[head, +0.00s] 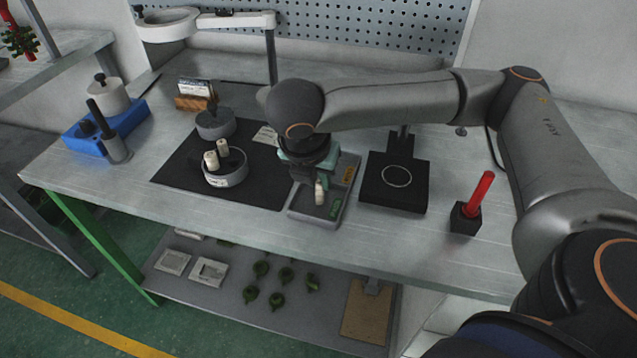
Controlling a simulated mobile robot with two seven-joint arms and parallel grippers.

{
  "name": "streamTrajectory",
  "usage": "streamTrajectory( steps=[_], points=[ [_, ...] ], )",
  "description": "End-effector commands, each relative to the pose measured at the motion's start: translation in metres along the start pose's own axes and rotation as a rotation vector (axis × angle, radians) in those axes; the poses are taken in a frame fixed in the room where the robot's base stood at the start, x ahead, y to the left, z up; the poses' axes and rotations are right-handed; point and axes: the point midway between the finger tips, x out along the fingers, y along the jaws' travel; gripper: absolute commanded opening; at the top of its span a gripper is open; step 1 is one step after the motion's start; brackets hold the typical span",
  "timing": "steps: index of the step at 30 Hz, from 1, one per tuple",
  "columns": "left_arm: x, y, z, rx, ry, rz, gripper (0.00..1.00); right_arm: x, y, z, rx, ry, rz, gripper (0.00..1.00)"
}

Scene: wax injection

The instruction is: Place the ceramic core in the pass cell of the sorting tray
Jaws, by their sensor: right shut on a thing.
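My right gripper (319,180) points down over the sorting tray (299,214) and is shut on a pale ceramic core (320,194). The core hangs upright above the front cell, beside the green label (335,208). I cannot tell whether its lower end touches the tray floor. An orange label (349,174) marks the rear cell, which the gripper and wrist partly hide. The label lettering is too small to read surely. My left gripper is out of view.
Left of the tray, a round grey dish (226,181) holds more pale cores on a black mat (180,170). A black plate stand (394,201) stands close at right. A red-handled tool (480,194) stands upright farther right. A ring lamp (166,28) overhangs the back left.

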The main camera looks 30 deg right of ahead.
Motion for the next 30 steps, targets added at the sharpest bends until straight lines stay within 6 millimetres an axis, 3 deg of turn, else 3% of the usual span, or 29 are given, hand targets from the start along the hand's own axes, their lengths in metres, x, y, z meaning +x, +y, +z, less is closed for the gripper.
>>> streamTrajectory(
  steps=[11, 12, 20, 30],
  points=[
    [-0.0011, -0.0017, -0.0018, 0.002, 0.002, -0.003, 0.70, 0.0056, 0.0001, -0.0027, 0.001, 0.001, 0.000, 0.00],
    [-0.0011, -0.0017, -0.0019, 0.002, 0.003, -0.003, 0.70, 0.0066, 0.0001, -0.0030, 0.001, 0.001, 0.000, 0.19],
    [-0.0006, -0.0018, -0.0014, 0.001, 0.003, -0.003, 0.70, 0.0064, 0.0003, -0.0029, 0.001, 0.000, 0.001, 0.48],
    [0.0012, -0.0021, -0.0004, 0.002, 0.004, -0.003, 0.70, 0.0026, 0.0008, -0.0013, 0.002, -0.001, 0.003, 0.48]
  ],
)
